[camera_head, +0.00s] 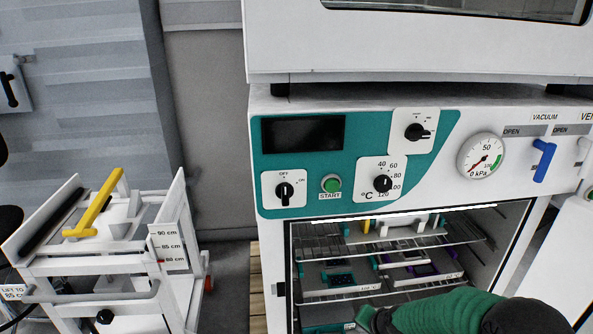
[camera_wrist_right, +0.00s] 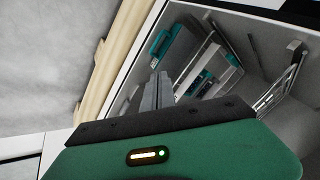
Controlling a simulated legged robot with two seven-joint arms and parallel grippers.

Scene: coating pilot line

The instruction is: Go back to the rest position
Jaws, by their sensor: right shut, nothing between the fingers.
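My right gripper (camera_head: 366,318) is at the bottom of the head view, low in front of the oven's chamber opening, with its green arm coming in from the lower right. In the right wrist view its two grey fingers (camera_wrist_right: 156,92) are together with nothing between them. They point toward the chamber opening and its inside wall. I cannot tell from these views whether the fingertips are inside the opening. My left gripper is not in view.
The vacuum oven (camera_head: 352,162) has wire shelves (camera_head: 460,228) holding trays and small items. A blue valve handle (camera_head: 543,162) is at upper right. A white cart (camera_head: 135,290) with a yellow handle (camera_head: 96,205) stands left. Grey floor (camera_head: 232,290) shows between cart and oven.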

